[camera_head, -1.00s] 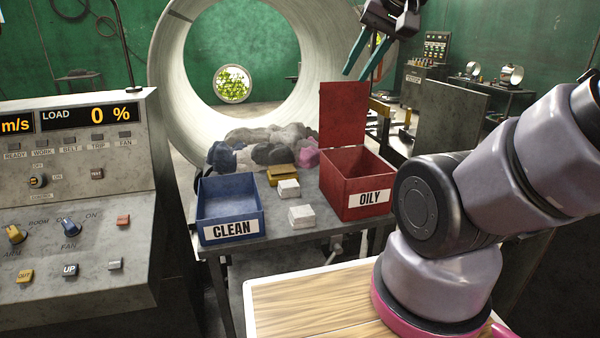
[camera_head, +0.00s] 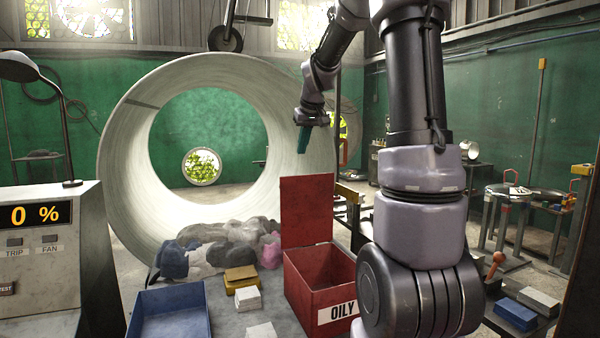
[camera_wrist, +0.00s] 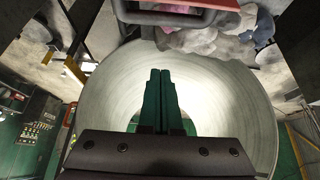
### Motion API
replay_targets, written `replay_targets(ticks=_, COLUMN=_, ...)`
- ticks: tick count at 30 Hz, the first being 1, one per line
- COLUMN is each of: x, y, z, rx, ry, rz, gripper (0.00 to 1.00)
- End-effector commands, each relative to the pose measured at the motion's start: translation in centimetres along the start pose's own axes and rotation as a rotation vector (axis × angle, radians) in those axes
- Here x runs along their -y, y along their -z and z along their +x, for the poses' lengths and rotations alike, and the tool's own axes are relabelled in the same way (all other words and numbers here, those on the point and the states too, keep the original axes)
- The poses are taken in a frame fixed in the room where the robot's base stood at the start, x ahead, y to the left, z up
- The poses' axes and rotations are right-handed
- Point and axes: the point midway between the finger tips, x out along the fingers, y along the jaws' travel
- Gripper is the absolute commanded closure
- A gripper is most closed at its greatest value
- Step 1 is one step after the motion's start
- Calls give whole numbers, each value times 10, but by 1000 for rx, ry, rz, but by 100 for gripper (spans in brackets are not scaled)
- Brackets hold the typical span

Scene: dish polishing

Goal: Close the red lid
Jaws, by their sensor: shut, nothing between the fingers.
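The red lid (camera_head: 307,210) stands upright at the back edge of the open red box (camera_head: 320,290) marked OILY. My gripper (camera_head: 302,140) is above the lid, pointing down, apart from it in the head view. Its green fingers (camera_wrist: 160,100) are together and empty in the wrist view. A red edge (camera_wrist: 225,4), likely the lid or box, shows at the top of the wrist view with a dark bar below it. My arm covers the right side of the red box.
A blue bin (camera_head: 170,312) stands left of the red box. A yellow block (camera_head: 240,274) and white blocks (camera_head: 247,298) lie between them. Grey cloths (camera_head: 225,240) are heaped behind, before the large pale ring (camera_head: 125,150).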

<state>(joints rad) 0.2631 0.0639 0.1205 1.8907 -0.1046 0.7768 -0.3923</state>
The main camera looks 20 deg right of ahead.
Motion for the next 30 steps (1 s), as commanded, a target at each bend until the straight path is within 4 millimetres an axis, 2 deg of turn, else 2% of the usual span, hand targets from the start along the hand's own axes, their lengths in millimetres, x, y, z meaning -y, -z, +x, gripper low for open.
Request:
replay_targets(ticks=7, x=-1, y=0, z=28, rx=5, ry=0, rz=-3, gripper=100)
replay_targets(ticks=18, x=-1, y=0, z=106, rx=5, ry=1, rz=-2, gripper=100)
replay_targets(ticks=20, x=-1, y=-11, z=96, rx=0, ry=-1, rz=0, gripper=100)
replay_targets(ticks=24, x=-1, y=-28, z=91, rx=1, ry=-1, rz=-1, gripper=100)
replay_targets(ticks=30, x=-1, y=-36, z=88, rx=0, ry=-1, rz=-2, gripper=100)
